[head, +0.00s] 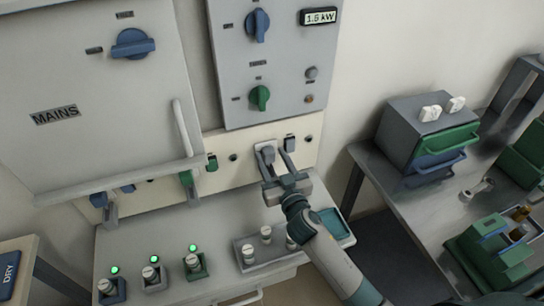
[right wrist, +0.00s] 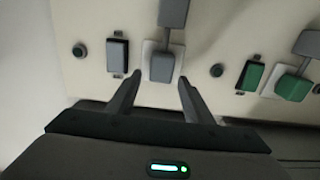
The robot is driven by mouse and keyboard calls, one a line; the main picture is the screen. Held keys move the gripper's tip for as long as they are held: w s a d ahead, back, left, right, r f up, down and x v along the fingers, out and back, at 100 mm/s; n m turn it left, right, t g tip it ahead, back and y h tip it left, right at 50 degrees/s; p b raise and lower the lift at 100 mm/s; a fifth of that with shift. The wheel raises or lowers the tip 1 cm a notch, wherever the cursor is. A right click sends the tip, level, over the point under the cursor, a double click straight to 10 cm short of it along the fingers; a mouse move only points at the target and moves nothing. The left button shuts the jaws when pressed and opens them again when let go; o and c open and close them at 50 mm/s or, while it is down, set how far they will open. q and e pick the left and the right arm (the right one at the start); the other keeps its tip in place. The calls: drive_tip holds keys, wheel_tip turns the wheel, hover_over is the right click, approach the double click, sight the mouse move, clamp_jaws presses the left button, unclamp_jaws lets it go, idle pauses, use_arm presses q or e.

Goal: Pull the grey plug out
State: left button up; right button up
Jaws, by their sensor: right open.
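The grey plug (head: 268,154) sits in a pale socket plate on the cream strip below the grey panel. In the right wrist view the grey plug (right wrist: 161,67) stands in its plate, with a grey piece extending from it toward the top edge. My right gripper (head: 273,158) reaches the strip from below, and its fingers (right wrist: 159,80) are open, one on each side of the plug. A gap shows between the plug and each finger. In the head view the fingers partly hide the plug. My left gripper is not in view.
A green plug (right wrist: 292,86) and green switch (right wrist: 250,76) are on the same strip. A grey switch (right wrist: 117,55) is close to one finger. Below, the bench holds a tray (head: 246,262) and several lit-station pieces. A side table (head: 397,205) carries drawers (head: 421,140).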

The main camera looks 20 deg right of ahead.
clamp_jaws()
drive_tip(key=shift+s+f, duration=0.1)
drive_tip(key=shift+s, duration=0.35)
drive_tip(key=s, duration=0.2)
drive_tip(key=shift+s, duration=0.4)
unclamp_jaws()
drive_tip(key=shift+s, duration=0.15)
